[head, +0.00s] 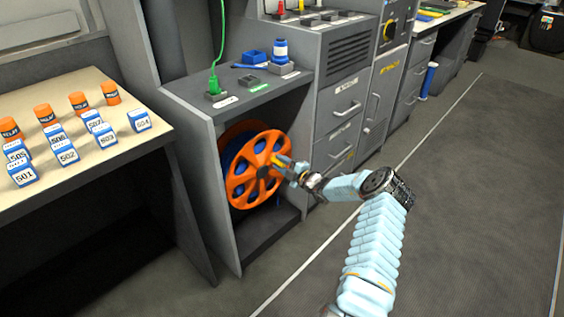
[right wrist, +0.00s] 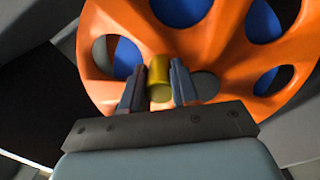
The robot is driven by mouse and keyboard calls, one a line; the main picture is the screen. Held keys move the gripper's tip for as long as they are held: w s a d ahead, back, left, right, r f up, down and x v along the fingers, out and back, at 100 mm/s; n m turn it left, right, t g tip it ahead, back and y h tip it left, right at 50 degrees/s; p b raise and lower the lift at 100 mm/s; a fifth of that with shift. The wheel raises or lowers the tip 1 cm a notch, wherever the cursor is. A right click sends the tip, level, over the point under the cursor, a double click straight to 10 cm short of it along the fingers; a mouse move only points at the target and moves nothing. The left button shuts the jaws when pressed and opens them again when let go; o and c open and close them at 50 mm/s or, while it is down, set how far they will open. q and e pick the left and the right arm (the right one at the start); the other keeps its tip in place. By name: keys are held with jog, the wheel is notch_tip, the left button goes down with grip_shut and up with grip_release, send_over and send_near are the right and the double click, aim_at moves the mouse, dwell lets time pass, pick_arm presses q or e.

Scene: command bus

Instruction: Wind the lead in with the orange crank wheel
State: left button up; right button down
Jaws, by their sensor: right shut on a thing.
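The orange crank wheel (head: 250,180) stands upright in the open lower bay of the grey cabinet, with blue showing through its round holes. It fills much of the right wrist view (right wrist: 115,20). A yellow crank handle (right wrist: 159,70) sticks out from the wheel toward me. My right gripper (head: 282,163) reaches in from the right, and its two fingers are closed around the handle in the right wrist view (right wrist: 160,88). A green lead (head: 222,40) hangs down to a green plug (head: 213,84) in a socket on the cabinet top. My left gripper is not in view.
A table (head: 80,195) at the left holds several numbered blue-and-white boxes (head: 66,154) and orange relay cylinders (head: 78,101). Grey drawers (head: 345,110) flank the bay. Floor at the right is clear.

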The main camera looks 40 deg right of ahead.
jog(key=shift+d+f+m, duration=0.15)
jog(key=shift+f+m, duration=0.1)
jog(key=shift+m, duration=0.15)
jog(key=c, duration=0.8)
grip_release()
jog(key=shift+c, duration=0.2)
jog(key=s+d, duration=0.1)
jog(key=s, duration=1.3)
jog(key=shift+w+f, duration=0.1)
